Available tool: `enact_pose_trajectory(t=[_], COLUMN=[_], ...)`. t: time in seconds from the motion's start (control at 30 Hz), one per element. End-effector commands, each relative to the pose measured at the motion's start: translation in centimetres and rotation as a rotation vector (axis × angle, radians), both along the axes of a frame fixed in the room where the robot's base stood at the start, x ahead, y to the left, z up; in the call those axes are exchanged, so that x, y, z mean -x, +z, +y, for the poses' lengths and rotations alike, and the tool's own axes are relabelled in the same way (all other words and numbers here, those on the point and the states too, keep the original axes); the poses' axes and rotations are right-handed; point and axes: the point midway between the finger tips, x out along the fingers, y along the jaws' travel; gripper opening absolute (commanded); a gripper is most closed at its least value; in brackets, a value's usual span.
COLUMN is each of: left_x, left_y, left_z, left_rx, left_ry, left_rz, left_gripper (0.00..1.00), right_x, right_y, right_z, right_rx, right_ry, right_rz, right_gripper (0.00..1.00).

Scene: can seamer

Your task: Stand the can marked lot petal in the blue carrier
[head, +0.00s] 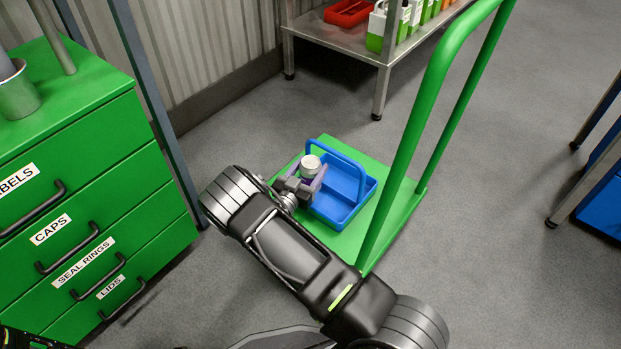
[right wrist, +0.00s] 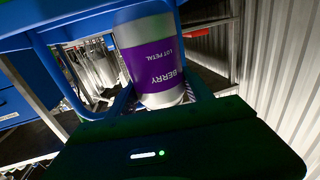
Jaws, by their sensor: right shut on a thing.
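The can (head: 311,166) has a pale lid and a purple band. In the right wrist view the can (right wrist: 155,60) reads "BERRY" and "LOT PETAL". My right gripper (head: 306,184) is shut on it, with one finger on each side. The blue carrier (head: 358,207) is an open box with an arched handle. It stands on the green cart's platform. The can is upright in the head view, at the carrier's left end beside the handle. My gripper and arm hide its base, so I cannot tell whether it touches the carrier's floor.
The green cart (head: 405,203) has a tall push handle (head: 420,110) close to the carrier's right. A green drawer cabinet (head: 75,185) stands at left. A metal shelf (head: 340,38) with bottles and a red tray (head: 349,12) is behind.

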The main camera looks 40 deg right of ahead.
Motion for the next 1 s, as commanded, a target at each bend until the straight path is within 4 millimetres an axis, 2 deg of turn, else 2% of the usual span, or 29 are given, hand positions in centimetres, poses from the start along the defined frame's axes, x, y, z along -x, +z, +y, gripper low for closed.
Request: enact_pose_trajectory(t=[0.3,0.73,0.77,1.0], left_x=[-0.3,-0.3,-0.3,-0.3], left_y=[-1.8,-1.7,-1.7,-1.8], left_z=[0.1,0.1,0.1,0.1], left_rx=[0.003,0.003,0.003,0.003], left_ry=[0.002,0.002,0.002,0.002], left_rz=[-0.001,-0.001,-0.001,-0.001], left_gripper=[0.35,0.35,0.35,0.35], right_x=[0.0,0.0,0.0,0.0], right_y=[-3.9,-4.3,-4.4,-4.4], right_z=[0.0,0.0,0.0,0.0], right_rx=[0.002,0.002,0.000,0.000], right_ry=[0.000,0.000,0.000,0.000], right_rz=[0.000,-0.001,0.000,0.000], right_gripper=[0.00,0.00,0.60,0.80])
